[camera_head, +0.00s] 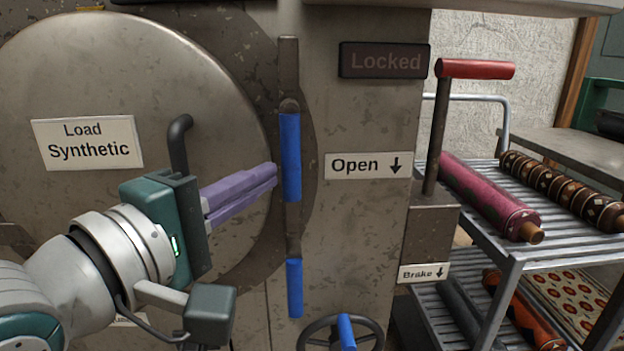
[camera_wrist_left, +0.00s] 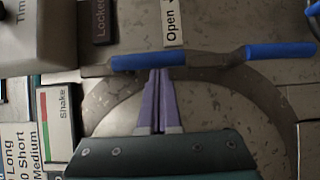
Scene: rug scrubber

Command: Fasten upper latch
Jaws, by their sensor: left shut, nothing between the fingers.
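The upper latch is a dark upright bar with a blue grip (camera_head: 290,157) at the right edge of the round metal door (camera_head: 110,210). Its blue grip also shows in the left wrist view (camera_wrist_left: 148,62), lying sideways there. My left gripper (camera_head: 272,176) has purple fingers, shut together and empty. Their tips are just left of the blue grip in the head view, and right at its edge in the left wrist view (camera_wrist_left: 158,74); whether they touch it I cannot tell. My right gripper is not in view.
A lower blue latch grip (camera_head: 294,288) hangs below, above a handwheel (camera_head: 340,335). A dark curved door handle (camera_head: 180,145) stands by my left gripper. A red-handled brake lever (camera_head: 474,69) and a rack (camera_head: 510,255) with rolled rugs are at the right. The "Locked" sign (camera_head: 384,61) looks unlit.

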